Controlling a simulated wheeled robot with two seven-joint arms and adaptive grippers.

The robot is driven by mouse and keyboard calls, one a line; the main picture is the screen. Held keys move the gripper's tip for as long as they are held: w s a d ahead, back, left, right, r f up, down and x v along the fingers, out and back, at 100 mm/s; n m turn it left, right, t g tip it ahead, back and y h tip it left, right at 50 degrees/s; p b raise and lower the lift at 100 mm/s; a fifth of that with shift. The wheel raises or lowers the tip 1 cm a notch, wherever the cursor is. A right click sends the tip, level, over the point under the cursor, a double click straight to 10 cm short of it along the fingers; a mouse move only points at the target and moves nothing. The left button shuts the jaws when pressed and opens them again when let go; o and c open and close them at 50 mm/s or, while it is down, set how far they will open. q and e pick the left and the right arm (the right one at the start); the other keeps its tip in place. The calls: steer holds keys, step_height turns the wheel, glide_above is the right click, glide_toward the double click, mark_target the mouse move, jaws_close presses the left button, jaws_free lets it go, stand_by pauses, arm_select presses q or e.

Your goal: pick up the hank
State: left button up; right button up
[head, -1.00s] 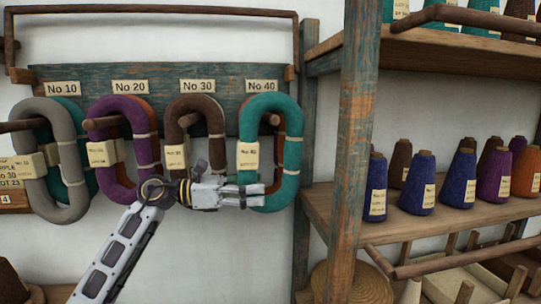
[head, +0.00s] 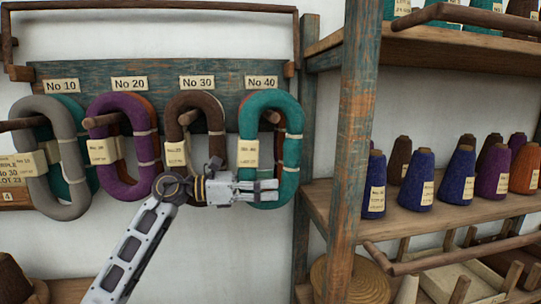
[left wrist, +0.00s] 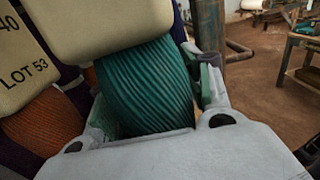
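The teal hank (head: 291,150) hangs on a wooden peg under the No 40 label, with a cream paper tag on its left side. My left gripper (head: 268,190) is at the lower part of this hank, its fingers pointing right across it. In the left wrist view the ribbed teal yarn (left wrist: 148,85) fills the space between the two fingers, which lie against its sides. The gripper looks shut on the hank. The tag hides part of the yarn there. My right gripper is not in view.
Brown (head: 215,120), purple (head: 101,165) and grey (head: 67,195) hanks hang on pegs to the left, with more behind them. A worn wooden post (head: 352,140) and shelves of yarn cones (head: 456,176) stand close on the right. White wall shows below the hanks.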

arm_select(q)
steer(key=c, duration=0.8)
steer(key=shift+o, duration=0.2)
steer(key=shift+s+r, duration=0.1)
steer(key=shift+s+r+b, duration=0.25)
steer(key=shift+s+b, duration=0.05)
step_height(320, 180, up, 8)
steer(key=shift+f+b, duration=0.2)
steer(key=shift+b, duration=0.15)
steer(key=s+d+r+b, duration=0.1)
steer(key=s+d+b, duration=0.1)
steer(key=s, duration=0.7)
steer(key=s+d+r+b, duration=0.2)
steer(key=s, duration=0.8)
steer(key=shift+r, duration=0.15)
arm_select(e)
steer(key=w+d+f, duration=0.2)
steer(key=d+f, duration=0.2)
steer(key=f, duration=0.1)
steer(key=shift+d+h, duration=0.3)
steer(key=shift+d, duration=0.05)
arm_select(q)
steer(key=shift+a, duration=0.1)
